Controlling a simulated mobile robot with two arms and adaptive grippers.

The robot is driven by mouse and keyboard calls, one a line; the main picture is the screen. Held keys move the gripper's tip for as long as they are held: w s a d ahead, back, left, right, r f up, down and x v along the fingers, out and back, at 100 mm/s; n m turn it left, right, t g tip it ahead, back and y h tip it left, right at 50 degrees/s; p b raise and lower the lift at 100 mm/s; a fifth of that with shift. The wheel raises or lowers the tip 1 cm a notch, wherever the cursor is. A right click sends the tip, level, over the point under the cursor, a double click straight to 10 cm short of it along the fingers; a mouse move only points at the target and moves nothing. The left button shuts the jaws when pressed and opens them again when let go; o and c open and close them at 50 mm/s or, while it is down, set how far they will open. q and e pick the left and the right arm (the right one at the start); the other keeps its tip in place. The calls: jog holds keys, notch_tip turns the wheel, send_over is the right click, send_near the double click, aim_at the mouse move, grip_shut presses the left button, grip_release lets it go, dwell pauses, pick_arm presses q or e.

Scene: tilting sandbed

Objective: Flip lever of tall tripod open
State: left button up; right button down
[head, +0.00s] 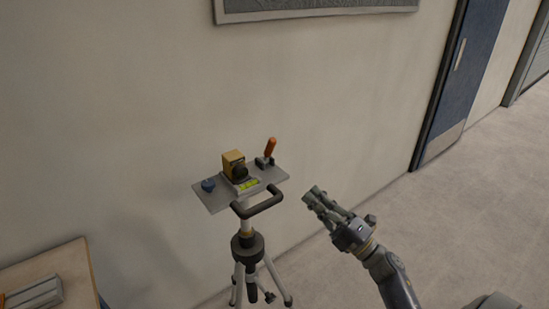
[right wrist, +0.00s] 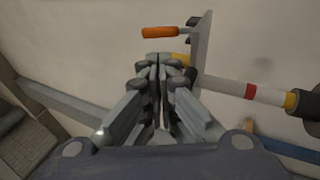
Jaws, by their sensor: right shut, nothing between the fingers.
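A tall tripod (head: 248,249) stands near the wall in the head view, with a tilted grey plate (head: 213,199) on top. The lever (head: 270,147) has an orange handle and stands upright at the plate's right rear corner. In the right wrist view the lever's orange handle (right wrist: 160,32) shows beyond the fingertips, beside the edge-on plate (right wrist: 201,45). My right gripper (head: 312,196) is shut and empty, to the right of the plate and apart from it. It also shows in the right wrist view (right wrist: 157,62). My left gripper is not in view.
The plate carries a yellow box-shaped device (head: 233,163), a blue knob (head: 208,185), a green level vial (head: 248,184) and a dark front handle (head: 258,203). A wooden table (head: 50,267) stands at lower left. A blue door (head: 447,85) is at right. The floor right of the tripod is clear.

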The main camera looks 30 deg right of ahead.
jog(key=p, duration=0.6)
send_near(268, 150)
jog(key=x, duration=0.5)
jog(key=shift+w+a+r, duration=0.1)
jog(key=shift+a+r, duration=0.05)
jog(key=shift+a, duration=0.1)
jog(key=shift+w, duration=0.25)
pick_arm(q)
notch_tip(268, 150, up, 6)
pick_arm(e)
jog(key=shift+w+a, duration=0.15)
